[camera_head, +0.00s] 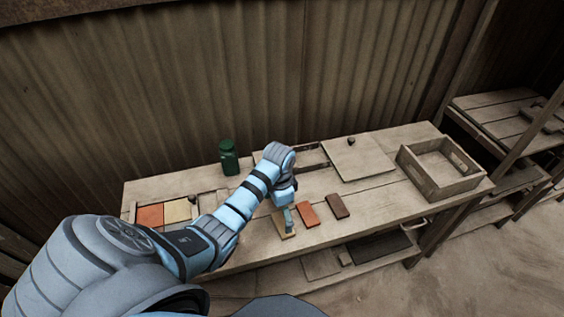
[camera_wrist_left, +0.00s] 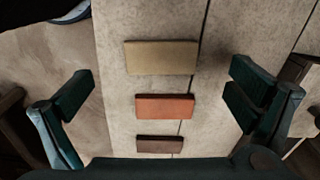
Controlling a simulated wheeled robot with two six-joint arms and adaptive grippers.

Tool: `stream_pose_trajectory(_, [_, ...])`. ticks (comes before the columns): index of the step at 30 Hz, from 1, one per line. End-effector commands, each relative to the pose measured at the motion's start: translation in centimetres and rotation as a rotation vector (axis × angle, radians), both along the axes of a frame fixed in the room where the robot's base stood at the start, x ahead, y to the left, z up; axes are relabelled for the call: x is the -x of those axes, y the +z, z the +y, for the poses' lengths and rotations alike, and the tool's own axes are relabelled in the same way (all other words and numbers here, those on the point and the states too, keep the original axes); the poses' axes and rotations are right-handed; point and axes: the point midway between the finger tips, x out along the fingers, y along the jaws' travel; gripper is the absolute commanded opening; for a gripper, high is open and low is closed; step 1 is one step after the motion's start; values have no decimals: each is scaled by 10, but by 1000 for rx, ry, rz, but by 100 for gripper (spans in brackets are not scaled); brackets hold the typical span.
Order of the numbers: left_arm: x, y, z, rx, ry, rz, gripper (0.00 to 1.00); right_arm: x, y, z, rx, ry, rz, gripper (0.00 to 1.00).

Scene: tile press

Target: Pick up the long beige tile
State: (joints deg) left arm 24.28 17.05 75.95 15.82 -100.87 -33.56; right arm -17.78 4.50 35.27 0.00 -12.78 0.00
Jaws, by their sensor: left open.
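The long beige tile (camera_head: 280,229) lies flat on the workbench, left of the orange-red tile, and is partly hidden by my left gripper in the head view. In the left wrist view the beige tile (camera_wrist_left: 161,57) is whole and lies crosswise, the farthest up of three tiles in a row. My left gripper (camera_head: 288,216) is above the beige tile, pointing down. In the left wrist view its fingers (camera_wrist_left: 164,90) are wide apart with nothing between them gripped. My right gripper is in neither view.
An orange-red tile (camera_head: 308,214) and a dark brown tile (camera_head: 338,206) lie to the right. A green jar (camera_head: 229,158) stands at the back. A wooden crate (camera_head: 441,183) is at the right end. Orange and cream squares (camera_head: 150,215) sit in a frame at the left.

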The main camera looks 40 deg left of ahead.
Motion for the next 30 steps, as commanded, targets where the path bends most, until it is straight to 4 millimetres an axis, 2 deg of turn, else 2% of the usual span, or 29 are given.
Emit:
stream_pose_trajectory(4, [-1, -21, -2, 0, 1, 1, 100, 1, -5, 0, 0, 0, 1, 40])
stream_pose_trajectory(9, [-2, -54, -4, 0, 3, 1, 100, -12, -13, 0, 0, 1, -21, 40])
stream_pose_trajectory(17, [-3, -58, -3, -2, 2, -1, 98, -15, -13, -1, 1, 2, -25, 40])
stream_pose_trajectory(27, [-2, -58, -4, 0, 2, 0, 44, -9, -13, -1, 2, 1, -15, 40])
stream_pose_trajectory(30, [-2, -59, -3, 0, 3, 1, 37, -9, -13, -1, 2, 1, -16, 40])
